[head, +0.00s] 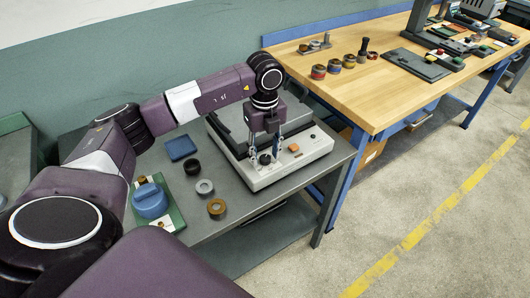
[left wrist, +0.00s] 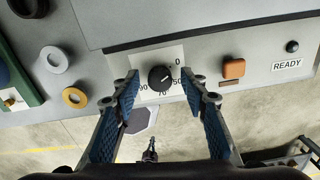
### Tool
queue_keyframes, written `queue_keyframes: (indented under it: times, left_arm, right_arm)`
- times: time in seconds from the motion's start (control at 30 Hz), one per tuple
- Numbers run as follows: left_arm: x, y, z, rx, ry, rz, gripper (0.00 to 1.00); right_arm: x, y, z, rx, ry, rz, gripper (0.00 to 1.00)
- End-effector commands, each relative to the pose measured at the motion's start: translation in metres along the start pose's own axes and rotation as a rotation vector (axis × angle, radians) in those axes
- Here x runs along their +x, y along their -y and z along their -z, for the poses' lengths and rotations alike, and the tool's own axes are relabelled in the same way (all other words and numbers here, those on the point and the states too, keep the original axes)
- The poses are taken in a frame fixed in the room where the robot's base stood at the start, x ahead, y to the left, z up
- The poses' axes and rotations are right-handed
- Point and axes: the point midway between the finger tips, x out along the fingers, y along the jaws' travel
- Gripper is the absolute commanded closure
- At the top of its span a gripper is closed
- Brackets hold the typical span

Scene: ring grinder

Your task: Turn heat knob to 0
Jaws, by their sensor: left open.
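The black heat knob (left wrist: 160,78) sits on a white dial plate on the front panel of the light grey machine (head: 310,150). Dial marks 0, 50, 70 and 90 show around it in the left wrist view. Its white pointer line slants up to the right, roughly toward the 0 side; the exact setting is hard to tell. In the head view the knob (head: 265,159) is between the fingers. My left gripper (left wrist: 160,90) is open, its blue-padded fingers on either side of the knob, with gaps showing. My right gripper is not in view.
An orange button (left wrist: 233,68), a READY label (left wrist: 287,66) and a small black button (left wrist: 292,46) lie right of the knob. Black, grey (head: 204,187) and brown (head: 217,208) rings lie left of the machine. A wooden workbench (head: 350,95) stands to the right.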

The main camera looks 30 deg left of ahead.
Motion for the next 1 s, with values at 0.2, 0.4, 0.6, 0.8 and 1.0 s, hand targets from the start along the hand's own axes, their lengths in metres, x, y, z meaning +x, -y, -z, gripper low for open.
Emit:
queue_keyframes:
  times: [0.2,0.4,0.6,0.8,1.0]
  left_arm:
    - [-0.025,0.001,0.000,0.002,0.002,0.004,0.60]
    - [-0.069,0.002,-0.001,0.000,0.003,0.006,0.60]
    - [-0.104,0.001,-0.001,-0.001,0.002,0.004,0.60]
    - [-0.119,0.000,-0.001,-0.001,0.001,0.002,0.60]
    - [-0.120,0.000,-0.001,-0.001,0.001,0.001,0.60]
  right_arm:
    - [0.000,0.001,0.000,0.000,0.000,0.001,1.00]
    - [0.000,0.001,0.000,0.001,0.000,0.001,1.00]
    - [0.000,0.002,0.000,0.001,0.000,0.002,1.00]
    - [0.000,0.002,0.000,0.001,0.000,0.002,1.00]
    - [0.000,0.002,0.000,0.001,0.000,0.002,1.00]
